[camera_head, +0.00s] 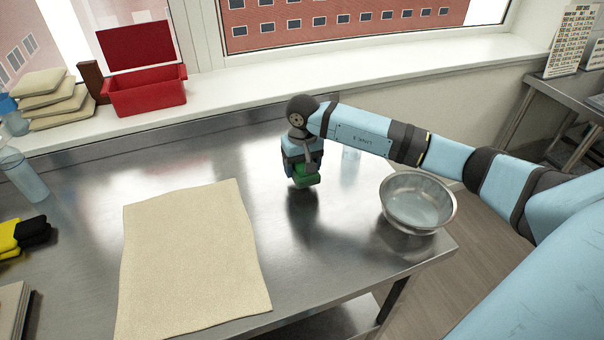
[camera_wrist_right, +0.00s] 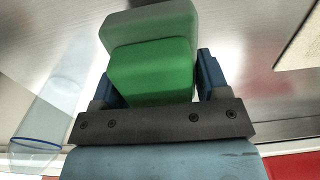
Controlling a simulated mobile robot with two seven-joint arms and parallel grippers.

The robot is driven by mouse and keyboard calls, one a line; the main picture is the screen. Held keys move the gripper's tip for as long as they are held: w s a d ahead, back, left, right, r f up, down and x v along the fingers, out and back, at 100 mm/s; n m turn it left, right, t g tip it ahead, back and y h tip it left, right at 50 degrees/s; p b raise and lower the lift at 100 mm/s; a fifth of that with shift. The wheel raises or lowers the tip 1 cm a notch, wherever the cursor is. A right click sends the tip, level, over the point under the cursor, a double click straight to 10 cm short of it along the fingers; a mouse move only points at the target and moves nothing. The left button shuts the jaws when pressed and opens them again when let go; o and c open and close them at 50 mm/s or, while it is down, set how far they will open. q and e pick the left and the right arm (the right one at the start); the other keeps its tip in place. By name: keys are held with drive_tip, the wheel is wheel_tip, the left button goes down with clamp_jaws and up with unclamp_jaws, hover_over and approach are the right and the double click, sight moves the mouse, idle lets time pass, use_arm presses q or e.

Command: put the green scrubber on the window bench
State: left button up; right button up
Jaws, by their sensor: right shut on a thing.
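The green scrubber (camera_wrist_right: 152,68) is a green block with a grey-green layer on its far side. My right gripper (camera_wrist_right: 153,85) is shut on it, with one blue finger on each side. In the head view the scrubber (camera_head: 306,180) hangs below my right gripper (camera_head: 303,172), over the metal table; I cannot tell whether it touches the surface. The window bench (camera_head: 240,88) is the white ledge along the back, under the window. My left gripper is not in view.
A red box with a raised lid (camera_head: 147,92) and a stack of beige cloths (camera_head: 52,104) stand on the bench at left. A metal bowl (camera_head: 418,205) sits at the table's right edge. A beige mat (camera_head: 190,255) lies left of the gripper. The bench's middle is clear.

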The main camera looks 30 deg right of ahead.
wheel_tip(320, 180, down, 3)
drive_tip(key=shift+f, duration=0.1)
drive_tip(key=shift+f, duration=0.1)
drive_tip(key=shift+f, duration=0.15)
drive_tip(key=o, duration=0.9)
drive_tip(key=shift+r, duration=0.25)
